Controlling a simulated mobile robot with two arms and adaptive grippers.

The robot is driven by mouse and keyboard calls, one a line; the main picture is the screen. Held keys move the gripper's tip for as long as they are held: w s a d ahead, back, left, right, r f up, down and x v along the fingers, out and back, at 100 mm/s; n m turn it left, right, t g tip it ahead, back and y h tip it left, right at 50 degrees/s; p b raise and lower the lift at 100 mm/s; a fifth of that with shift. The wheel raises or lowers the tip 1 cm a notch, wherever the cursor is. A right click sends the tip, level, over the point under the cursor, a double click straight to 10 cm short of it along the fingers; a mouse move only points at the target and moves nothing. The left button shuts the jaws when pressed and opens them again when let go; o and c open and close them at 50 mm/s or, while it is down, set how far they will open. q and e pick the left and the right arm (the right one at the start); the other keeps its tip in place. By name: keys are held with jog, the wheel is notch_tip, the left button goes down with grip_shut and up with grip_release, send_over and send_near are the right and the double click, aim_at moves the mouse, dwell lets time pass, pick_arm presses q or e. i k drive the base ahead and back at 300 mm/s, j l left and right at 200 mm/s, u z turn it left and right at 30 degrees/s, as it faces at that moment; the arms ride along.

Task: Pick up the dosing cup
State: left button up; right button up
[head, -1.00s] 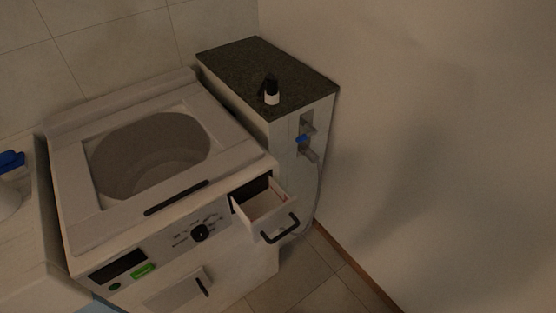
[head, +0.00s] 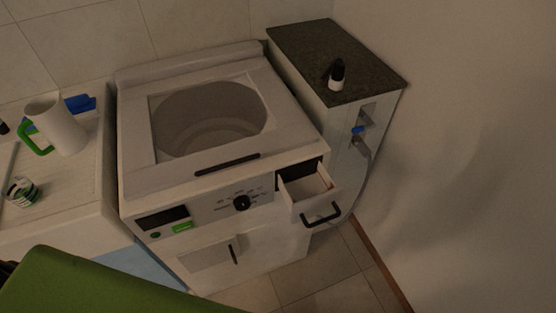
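A small clear cup (head: 22,191) with dark and green markings stands on the white counter at the left edge of the head view. It is small in the picture, and I cannot tell for sure that it is the dosing cup. A white jug (head: 62,128) with a green handle stands behind it and to its right. Neither my left nor my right gripper is in view.
A white washing machine (head: 225,176) stands in the middle with its top opening uncovered. Its small drawer (head: 309,188) sticks out at the front right. A dark bottle (head: 336,76) stands on the cabinet's stone top (head: 300,42). A blue object (head: 80,103) lies behind the jug.

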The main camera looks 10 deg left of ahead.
aim_at(23, 193)
jog(key=u, duration=2.3)
jog(key=k+j+u, duration=0.2)
jog(key=k+j, duration=0.05)
